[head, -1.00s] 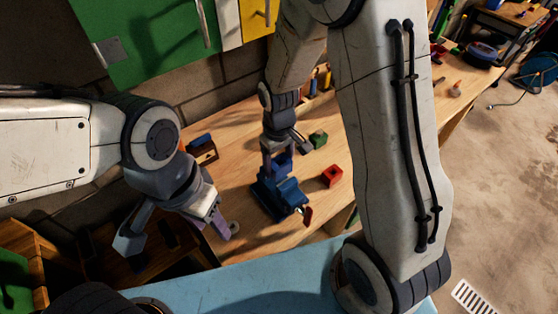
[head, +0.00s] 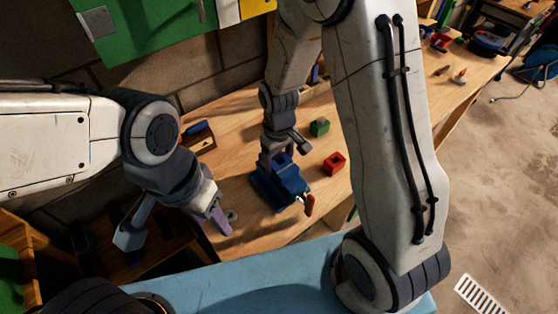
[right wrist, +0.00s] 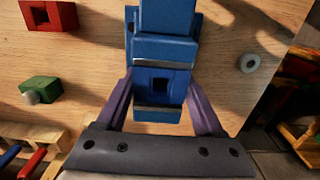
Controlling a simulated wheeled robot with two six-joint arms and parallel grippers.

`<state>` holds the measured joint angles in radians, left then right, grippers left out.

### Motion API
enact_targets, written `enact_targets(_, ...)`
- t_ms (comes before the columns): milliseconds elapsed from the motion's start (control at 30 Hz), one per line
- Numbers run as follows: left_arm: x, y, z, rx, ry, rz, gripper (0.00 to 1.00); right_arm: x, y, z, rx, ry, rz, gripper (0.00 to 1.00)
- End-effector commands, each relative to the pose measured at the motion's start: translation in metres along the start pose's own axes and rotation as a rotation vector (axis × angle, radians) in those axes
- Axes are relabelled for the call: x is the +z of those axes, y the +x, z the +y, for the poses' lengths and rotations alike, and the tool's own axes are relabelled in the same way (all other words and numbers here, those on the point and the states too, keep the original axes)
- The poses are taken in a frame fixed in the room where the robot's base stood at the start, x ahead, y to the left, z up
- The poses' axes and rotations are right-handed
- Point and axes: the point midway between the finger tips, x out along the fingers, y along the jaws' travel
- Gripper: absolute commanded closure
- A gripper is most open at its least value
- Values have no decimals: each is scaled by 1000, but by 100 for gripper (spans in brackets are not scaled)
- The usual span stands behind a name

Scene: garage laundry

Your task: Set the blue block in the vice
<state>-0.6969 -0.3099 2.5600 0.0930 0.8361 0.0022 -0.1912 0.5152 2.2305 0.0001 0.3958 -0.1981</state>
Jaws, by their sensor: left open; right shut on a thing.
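The blue vice (head: 277,190) stands on the wooden bench, with a red-tipped handle at its front. My right gripper (head: 277,158) points down over it. In the right wrist view, the gripper's two purple fingers (right wrist: 160,88) are shut on the sides of the blue block (right wrist: 160,82), which has a dark square hole. The block appears between the silver jaw plates of the vice (right wrist: 165,45); whether it rests on the bottom there I cannot tell. My left gripper (head: 218,215) is open and empty, left of the vice near the bench's front.
A red block (head: 334,163) and a green block (head: 320,127) lie right of and behind the vice. A small grey ring (head: 232,215) lies by my left gripper. A wooden box with a blue thing (head: 198,135) stands at the back left. Bare bench lies between them.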

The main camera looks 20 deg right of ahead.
Motion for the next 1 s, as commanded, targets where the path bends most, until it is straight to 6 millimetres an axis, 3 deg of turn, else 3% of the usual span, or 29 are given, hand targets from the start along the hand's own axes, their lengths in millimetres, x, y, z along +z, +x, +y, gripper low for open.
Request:
enact_targets(167, 0, 0, 0, 0, 0, 0, 50, 0, 0, 0, 0, 0, 0, 86)
enact_targets(200, 0, 0, 0, 0, 0, 0, 50, 0, 0, 0, 0, 0, 0, 15)
enact_targets(233, 0, 0, 0, 0, 0, 0, 50, 0, 0, 0, 0, 0, 0, 4)
enact_targets(267, 0, 0, 0, 0, 0, 0, 50, 0, 0, 0, 0, 0, 0, 0)
enact_targets(633, 0, 2, 0, 0, 0, 0, 50, -1, -10, 0, 1, 0, 3, 0)
enact_targets(1000, 1, 11, -1, 0, 1, 0, 50, -1, -80, 0, 1, 0, 6, 0)
